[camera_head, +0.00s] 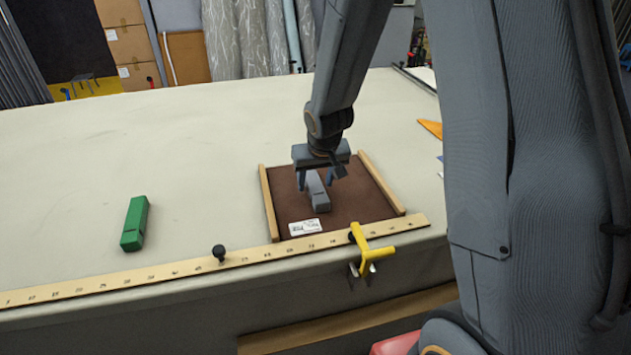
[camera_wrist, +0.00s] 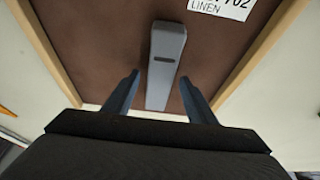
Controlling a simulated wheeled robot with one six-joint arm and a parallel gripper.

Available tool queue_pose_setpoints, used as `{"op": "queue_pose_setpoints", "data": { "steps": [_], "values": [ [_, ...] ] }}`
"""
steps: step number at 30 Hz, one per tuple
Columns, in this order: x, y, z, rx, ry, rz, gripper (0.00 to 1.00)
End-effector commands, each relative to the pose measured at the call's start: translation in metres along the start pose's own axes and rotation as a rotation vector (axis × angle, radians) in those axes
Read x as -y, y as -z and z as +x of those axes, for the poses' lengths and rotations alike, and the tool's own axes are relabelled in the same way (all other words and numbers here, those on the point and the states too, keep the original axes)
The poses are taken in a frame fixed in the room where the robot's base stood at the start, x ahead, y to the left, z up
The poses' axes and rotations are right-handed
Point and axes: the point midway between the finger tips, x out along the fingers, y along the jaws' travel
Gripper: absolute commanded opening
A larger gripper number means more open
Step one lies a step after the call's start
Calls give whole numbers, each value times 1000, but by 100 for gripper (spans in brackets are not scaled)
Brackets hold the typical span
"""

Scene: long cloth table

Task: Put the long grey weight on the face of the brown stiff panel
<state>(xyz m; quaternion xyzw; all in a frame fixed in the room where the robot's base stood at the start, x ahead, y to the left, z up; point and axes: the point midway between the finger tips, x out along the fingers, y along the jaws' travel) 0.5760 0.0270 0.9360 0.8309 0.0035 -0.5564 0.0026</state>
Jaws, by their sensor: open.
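The long grey weight (camera_head: 318,192) lies on the face of the brown panel (camera_head: 360,200), near its middle. In the wrist view the grey weight (camera_wrist: 165,62) rests on the brown panel (camera_wrist: 100,45) between my fingers. My gripper (camera_head: 316,180) is directly above the weight, with its fingers apart on either side of it. In the wrist view the fingertips of my gripper (camera_wrist: 160,80) stand clear of the weight's sides. The far end of the weight is partly hidden by my gripper in the head view.
Wooden strips (camera_head: 269,203) edge the panel, and a white label (camera_head: 305,227) lies on it. A green block (camera_head: 135,223) lies to the left. A ruler (camera_head: 180,271) and a yellow clamp (camera_head: 371,246) run along the table's front edge. The table's left is mostly clear.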

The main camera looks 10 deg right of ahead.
Motion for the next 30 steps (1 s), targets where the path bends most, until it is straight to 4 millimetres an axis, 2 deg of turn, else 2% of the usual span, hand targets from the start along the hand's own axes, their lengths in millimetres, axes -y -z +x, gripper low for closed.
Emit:
{"op": "queue_pose_setpoints", "data": {
  "steps": [3, 15, 21, 25, 26, 28, 30],
  "values": [
    [0, 1, -25, -5, 1, 1, 51],
    [0, 1, -85, -5, 1, 1, 51],
    [0, 1, -106, -3, 1, 1, 51],
    [0, -1, -112, 0, 0, 0, 51],
    [-1, -5, -114, 6, 0, 1, 51],
    [-6, -26, -116, 40, -3, 3, 51],
    [-12, -61, -119, 96, -5, 6, 51]
  ]
}}
